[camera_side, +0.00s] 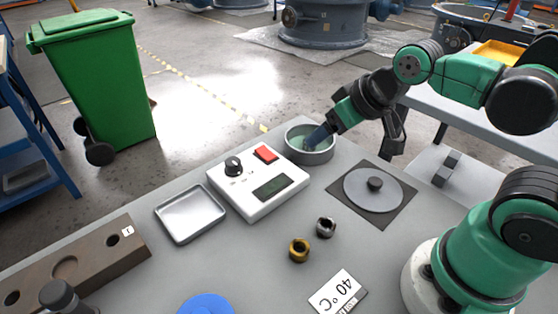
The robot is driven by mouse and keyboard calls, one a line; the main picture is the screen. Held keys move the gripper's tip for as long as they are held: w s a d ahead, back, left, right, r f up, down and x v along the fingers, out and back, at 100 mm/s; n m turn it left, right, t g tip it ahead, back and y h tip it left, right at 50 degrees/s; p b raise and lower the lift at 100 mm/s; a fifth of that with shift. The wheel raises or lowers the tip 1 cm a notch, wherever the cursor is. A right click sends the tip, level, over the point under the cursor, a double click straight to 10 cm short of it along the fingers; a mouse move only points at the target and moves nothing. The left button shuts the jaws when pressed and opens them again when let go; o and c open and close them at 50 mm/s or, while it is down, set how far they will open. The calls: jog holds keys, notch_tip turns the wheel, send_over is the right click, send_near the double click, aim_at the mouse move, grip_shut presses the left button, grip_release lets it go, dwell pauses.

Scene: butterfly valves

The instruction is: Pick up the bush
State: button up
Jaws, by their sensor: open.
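Two small ring-shaped parts that look like bushes stand on the grey table: a gold one (299,249) and a dark silvery one (325,227) just behind it to the right. I cannot tell which is the task's bush. My gripper (312,140) is tilted down into a round grey metal bowl (326,155) at the back of the table, well behind both rings. It is open, though its fingertips are small and partly hard to make out. Whether anything lies in the bowl beneath the fingers is unclear.
A white control box (257,188) with a black knob and red switch stands left of the bowl. Also on the table are a metal tray (190,213), a round plate with a knob (365,192), a "40 °C" sign (338,293), a brown holed block (88,262) and a blue disc (206,304).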

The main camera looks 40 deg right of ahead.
dwell(0.3)
jog(key=shift+o, duration=0.8)
